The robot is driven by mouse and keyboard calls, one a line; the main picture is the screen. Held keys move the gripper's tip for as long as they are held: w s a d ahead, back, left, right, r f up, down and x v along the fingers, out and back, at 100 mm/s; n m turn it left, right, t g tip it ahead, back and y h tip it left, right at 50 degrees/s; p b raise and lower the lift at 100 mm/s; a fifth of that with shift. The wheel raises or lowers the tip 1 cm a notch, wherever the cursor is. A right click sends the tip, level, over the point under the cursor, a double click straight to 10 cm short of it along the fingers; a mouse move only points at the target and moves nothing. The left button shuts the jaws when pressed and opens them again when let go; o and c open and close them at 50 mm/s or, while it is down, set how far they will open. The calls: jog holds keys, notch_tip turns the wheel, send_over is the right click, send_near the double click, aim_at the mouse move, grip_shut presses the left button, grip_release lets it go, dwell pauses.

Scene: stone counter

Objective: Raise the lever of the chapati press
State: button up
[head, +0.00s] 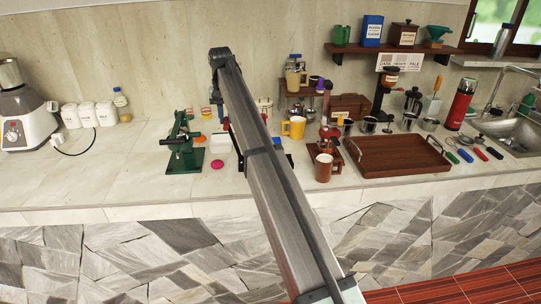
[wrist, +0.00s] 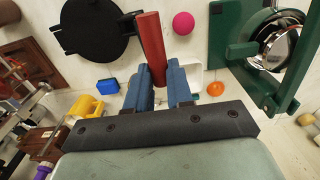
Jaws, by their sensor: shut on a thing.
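The chapati press shows in the wrist view as a black round plate (wrist: 88,28) at the upper left. Its lever has a red handle (wrist: 151,45) that stands out beside the plate. My gripper (wrist: 160,78) has blue fingers closed around the lower end of the red handle. How far the lever is tilted is hard to tell. In the head view my arm hides the gripper and most of the press; only a small black part (head: 243,161) shows beside the arm.
A green press (head: 183,145) stands left of my arm, with a pink ball (head: 217,164) near it. A yellow mug (head: 293,127), a brown mug (head: 323,167) and a wooden tray (head: 400,170) are on the right.

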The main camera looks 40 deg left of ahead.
jog(key=o, duration=0.6)
jog(key=shift+c, duration=0.2)
jog(key=shift+r, duration=2.5)
jog(key=shift+w, duration=0.1)
